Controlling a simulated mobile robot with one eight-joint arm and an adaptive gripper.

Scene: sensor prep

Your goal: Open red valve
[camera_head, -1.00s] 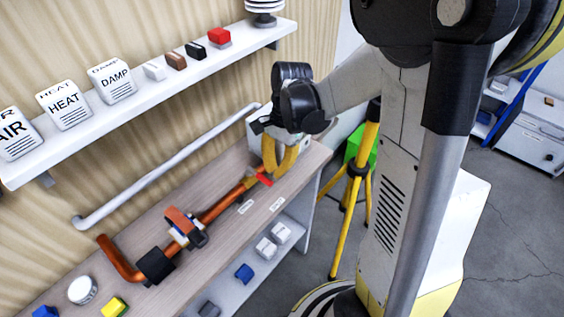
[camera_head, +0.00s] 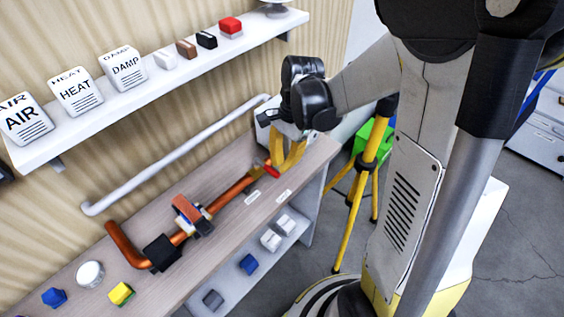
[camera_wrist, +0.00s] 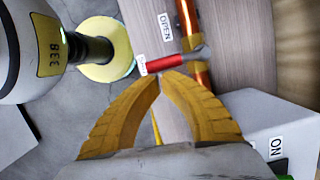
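The red valve handle (camera_head: 272,172) sits at the right end of the copper pipe (camera_head: 232,193) on the wooden bench. In the wrist view the red handle (camera_wrist: 165,63) lies crosswise to the copper pipe (camera_wrist: 187,22), its free end at a small white label. An "OPEN" label (camera_wrist: 166,27) lies beside the pipe. My gripper (camera_head: 279,168) is over the valve. In the wrist view my gripper's yellow fingertips (camera_wrist: 159,77) meet right at the handle's near edge, with nothing seen between them. Whether they touch the handle is unclear.
A grey box (camera_wrist: 270,125) labelled "ON" is beside the right finger. A yellow tripod (camera_head: 362,185) stands right of the bench. A wall shelf (camera_head: 150,90) with labelled blocks runs above. A grey rail (camera_head: 175,160) lies behind the pipe. The lower shelf (camera_head: 232,275) holds several small blocks.

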